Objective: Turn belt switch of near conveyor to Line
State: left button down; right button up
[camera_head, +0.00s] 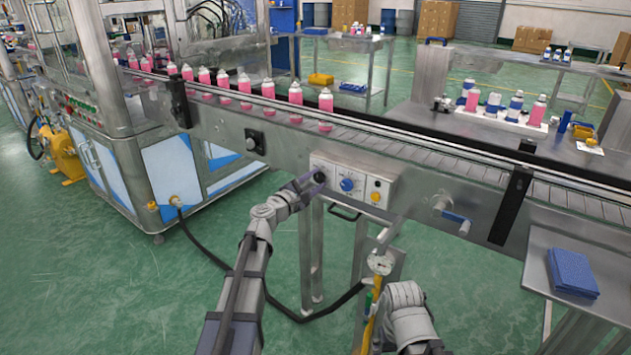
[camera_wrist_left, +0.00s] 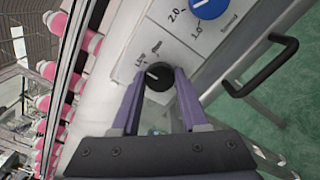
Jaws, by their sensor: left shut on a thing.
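The belt switch, a small black knob (camera_head: 320,177), sits at the left end of the light control panel (camera_head: 362,202) on the side of the near conveyor. In the left wrist view the knob (camera_wrist_left: 158,77) has a pale pointer mark, and the small labels beside it are too blurred to read. My left gripper (camera_head: 314,181) reaches the panel from the lower left. In the left wrist view its two purple fingers (camera_wrist_left: 158,84) are shut on the knob, one on each side. My right arm shows at the bottom; its gripper is not seen.
A black handle (camera_head: 344,213) hangs below. Pink bottles (camera_head: 262,89) stand on the conveyor (camera_head: 400,149).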

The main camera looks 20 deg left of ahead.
dwell(0.4)
pick_arm(q)
jog(key=shift+c, duration=2.1)
grip_release()
jog(key=shift+s, duration=0.1)
jog(key=v, duration=0.7)
jog(key=shift+s, duration=0.3)
jog(key=shift+a, duration=0.1)
jog(key=x, duration=0.8)
jog(key=shift+w, duration=0.1)
